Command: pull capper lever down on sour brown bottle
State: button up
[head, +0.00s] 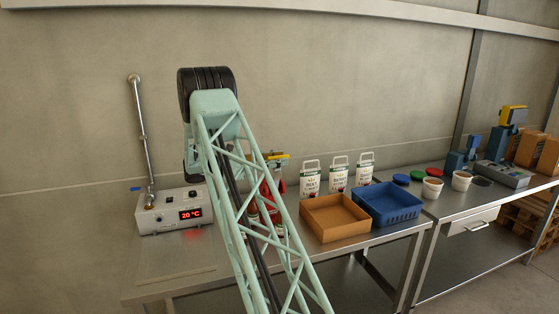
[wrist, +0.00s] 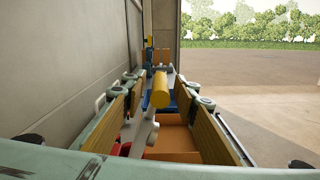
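A red capper (head: 267,203) stands on the steel bench behind my arm's lattice, which hides much of it. In the wrist view, its grey lever (wrist: 139,132) rises to a yellow cylindrical handle (wrist: 160,91). My gripper (wrist: 160,84) is open, with an orange-yellow padded finger on each side of the handle. Gaps show on both sides, so the pads do not appear to touch it. In the head view, my arm mostly hides the gripper.
An orange tray (head: 335,234) and a blue crate (head: 418,211) stand to the capper's right. Several white labelled containers (head: 310,184) line the wall behind them. A grey box with a red display (head: 158,217) and tall metal pipe stands left. Bare bench lies before it.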

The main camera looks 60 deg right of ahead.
jog(key=shift+s+d, duration=0.15)
jog(key=shift+c, duration=0.2)
grip_shut()
jog(key=shift+s+f, duration=0.1)
jog(key=shift+s, duration=0.05)
